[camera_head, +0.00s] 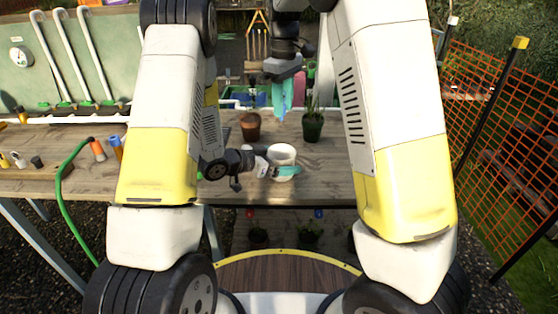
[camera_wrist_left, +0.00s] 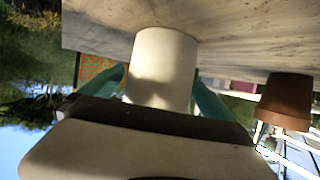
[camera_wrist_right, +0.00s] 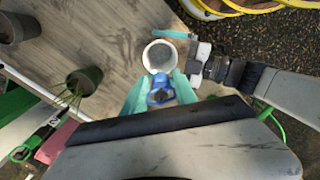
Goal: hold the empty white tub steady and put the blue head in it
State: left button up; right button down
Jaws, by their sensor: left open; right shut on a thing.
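The white tub (camera_head: 284,153) stands upright on the wooden table. In the left wrist view the tub (camera_wrist_left: 165,62) sits between the two green fingers of my left gripper (camera_wrist_left: 162,88), which is open around it. In the right wrist view I look down into the tub (camera_wrist_right: 160,55); its inside looks grey and empty. My right gripper (camera_wrist_right: 161,92) is shut on the blue head (camera_wrist_right: 161,90). In the head view my right gripper (camera_head: 283,98) hangs pointing down, well above the table and behind the tub. The blue head is mostly hidden there by the fingers.
A brown pot (camera_head: 250,127) and a green pot with a plant (camera_head: 313,126) stand behind the tub. A green hose (camera_head: 65,190) and several small fittings lie on the table's left part. The table right of the tub is largely hidden by my right arm.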

pick_arm(q)
jog(key=c, duration=1.5)
jog(key=shift+o, duration=0.2)
pick_arm(e)
notch_tip(320, 180, down, 13)
jog(key=shift+r, duration=0.1)
jog(key=c, duration=0.9)
grip_release()
notch_tip(320, 180, up, 12)
jog(key=shift+r, duration=0.1)
